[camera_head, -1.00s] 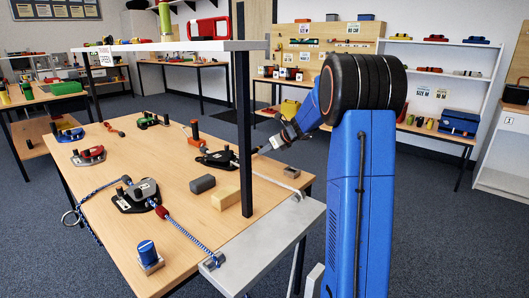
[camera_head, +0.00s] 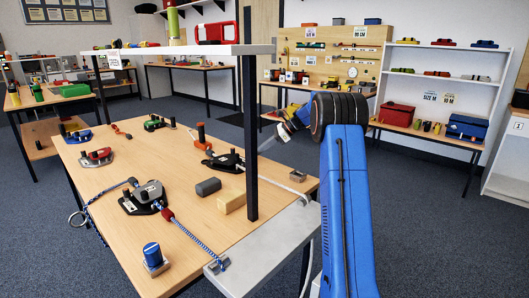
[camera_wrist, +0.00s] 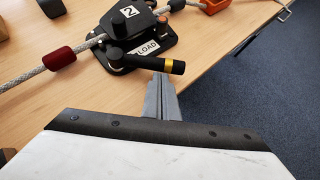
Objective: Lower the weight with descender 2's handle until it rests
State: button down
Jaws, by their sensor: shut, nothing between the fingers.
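A grey rope (camera_wrist: 25,78) with a red sleeve leads into the device. My gripper (camera_wrist: 159,80) is shut and empty, its tips just short of the handle in the picture; I cannot tell whether they touch. It also shows in the head view (camera_head: 270,142), right of the device. The weight is not visible.
Another descender (camera_head: 145,198) with blue rope sits at the front. A grey block (camera_head: 208,186) and a yellowish block (camera_head: 231,201) lie near the post. Right of the table is open floor.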

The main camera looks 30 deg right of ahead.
jog(key=shift+w+a, duration=0.35)
jog(key=shift+w, duration=0.15)
jog(key=shift+w+a, duration=0.1)
jog(key=shift+a, duration=0.2)
dwell(2.0)
jog(key=shift+d, duration=0.1)
jog(key=shift+d, duration=0.25)
jog(key=s+d+r, duration=0.4)
jog(key=d+r, duration=0.1)
jog(key=d, duration=0.6)
jog(key=shift+r, duration=0.3)
